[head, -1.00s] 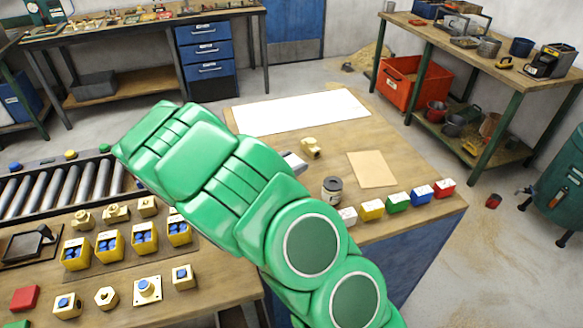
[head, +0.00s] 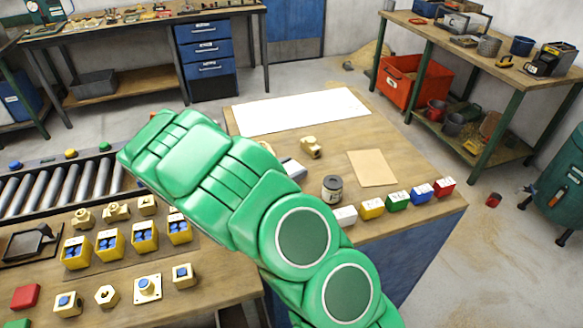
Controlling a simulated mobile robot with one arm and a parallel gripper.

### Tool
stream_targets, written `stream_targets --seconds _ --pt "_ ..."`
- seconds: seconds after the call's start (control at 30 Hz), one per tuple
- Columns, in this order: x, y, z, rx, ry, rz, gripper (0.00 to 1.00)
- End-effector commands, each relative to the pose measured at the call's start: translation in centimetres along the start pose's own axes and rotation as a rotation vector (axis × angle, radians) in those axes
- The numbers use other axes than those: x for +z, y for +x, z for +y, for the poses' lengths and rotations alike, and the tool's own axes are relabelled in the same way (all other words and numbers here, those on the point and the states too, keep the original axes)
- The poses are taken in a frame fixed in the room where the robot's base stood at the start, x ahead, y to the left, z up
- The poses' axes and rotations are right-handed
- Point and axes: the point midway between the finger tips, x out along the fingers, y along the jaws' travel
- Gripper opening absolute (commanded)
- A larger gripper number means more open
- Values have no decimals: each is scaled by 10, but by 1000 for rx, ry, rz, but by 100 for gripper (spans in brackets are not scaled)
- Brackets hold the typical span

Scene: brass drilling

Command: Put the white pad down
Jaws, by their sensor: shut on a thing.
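My green arm crosses the middle of the head view and hides the table behind it. My gripper is not visible, hidden behind the arm. A small pale, grey-white thing (head: 293,168) shows just past the arm's upper right edge, over the wooden table (head: 400,150). It is partly covered, and I cannot tell whether it is the white pad or whether anything holds it. A white labelled block (head: 346,215) sits at the left end of a row along the table's near edge.
Beside the white block are yellow (head: 372,208), green (head: 397,200), blue (head: 421,193) and red (head: 444,187) blocks. A small jar (head: 332,189), a brass part (head: 311,147), a tan sheet (head: 372,168) and a large white sheet (head: 300,111) lie beyond. Bare wood lies between them.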

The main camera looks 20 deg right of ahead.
Motion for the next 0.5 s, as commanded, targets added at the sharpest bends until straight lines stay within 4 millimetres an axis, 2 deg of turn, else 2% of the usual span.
stream_targets --seconds 0.1,0.13,0.27,0.5 --pt "-2 0 0 0 -1 3 37" --pt "-2 0 0 0 0 4 72" --pt "-3 0 0 0 -1 5 92" --pt "-4 0 0 0 -1 7 93"
